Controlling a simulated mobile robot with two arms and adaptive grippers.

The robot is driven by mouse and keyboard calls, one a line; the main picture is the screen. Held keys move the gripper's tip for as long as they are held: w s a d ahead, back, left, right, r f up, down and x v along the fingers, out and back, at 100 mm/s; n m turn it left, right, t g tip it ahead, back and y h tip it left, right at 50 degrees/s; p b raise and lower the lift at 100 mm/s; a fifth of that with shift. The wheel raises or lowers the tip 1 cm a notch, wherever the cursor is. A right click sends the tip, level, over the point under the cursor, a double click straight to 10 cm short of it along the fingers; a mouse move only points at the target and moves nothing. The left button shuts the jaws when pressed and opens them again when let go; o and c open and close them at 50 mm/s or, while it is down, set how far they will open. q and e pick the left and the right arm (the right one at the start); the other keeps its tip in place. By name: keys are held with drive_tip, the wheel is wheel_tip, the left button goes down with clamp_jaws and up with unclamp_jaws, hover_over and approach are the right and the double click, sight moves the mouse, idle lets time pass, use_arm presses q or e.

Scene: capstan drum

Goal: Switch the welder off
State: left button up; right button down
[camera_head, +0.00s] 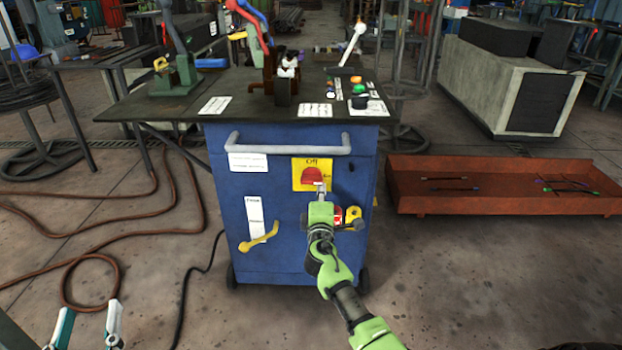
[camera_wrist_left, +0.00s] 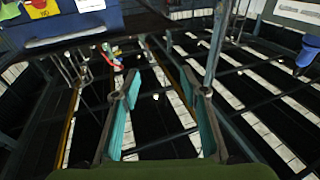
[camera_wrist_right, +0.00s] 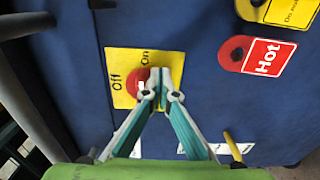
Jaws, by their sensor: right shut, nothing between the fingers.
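The welder is a blue cabinet (camera_head: 290,270). On its front is a yellow plate (camera_head: 298,175) marked Off at the top and On at the right, with a red switch knob (camera_head: 313,174). My right gripper (camera_head: 320,187) is shut and empty, its tips at the knob's lower right edge. In the right wrist view the closed fingertips (camera_wrist_right: 158,75) cover part of the red knob (camera_wrist_right: 140,84) on the yellow plate (camera_wrist_right: 118,92). I cannot tell whether they touch it or which way the knob points. My left gripper (camera_head: 88,325) is open and empty, low at the left, away from the cabinet.
A grey handle bar (camera_head: 290,148) runs above the plate. A yellow lever (camera_head: 258,238) sits lower left. A red Hot tag (camera_wrist_right: 262,57) hangs near the switch. Brown hoses (camera_head: 130,235) lie on the floor at left; a rust-red tray (camera_head: 500,203) stands at right.

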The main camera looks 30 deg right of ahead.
use_arm(q)
drive_tip(key=shift+a+f+g, duration=0.1)
drive_tip(key=shift+f+g, duration=0.2)
drive_tip(key=shift+f, duration=0.2)
use_arm(e)
drive_tip(key=shift+d+r, duration=0.1)
drive_tip(key=shift+r, duration=0.05)
use_arm(q)
drive_tip(key=shift+a+f+g+y, duration=0.15)
drive_tip(key=shift+f+g+y, duration=0.3)
drive_tip(key=shift+f, duration=0.7)
use_arm(e)
drive_tip(key=shift+s+d+r, duration=0.1)
drive_tip(key=shift+d+r, duration=0.15)
drive_tip(key=shift+r, duration=0.1)
use_arm(q)
drive_tip(key=shift+p, duration=0.3)
use_arm(e)
drive_tip(key=shift+r, duration=0.3)
use_arm(q)
drive_tip(key=shift+s+a+f+g, duration=0.1)
drive_tip(key=shift+f+g, duration=0.2)
drive_tip(key=shift+f, duration=0.25)
drive_tip(key=shift+s+a+f+g, duration=0.1)
drive_tip(key=shift+f+g, duration=0.15)
drive_tip(key=shift+f, duration=0.25)
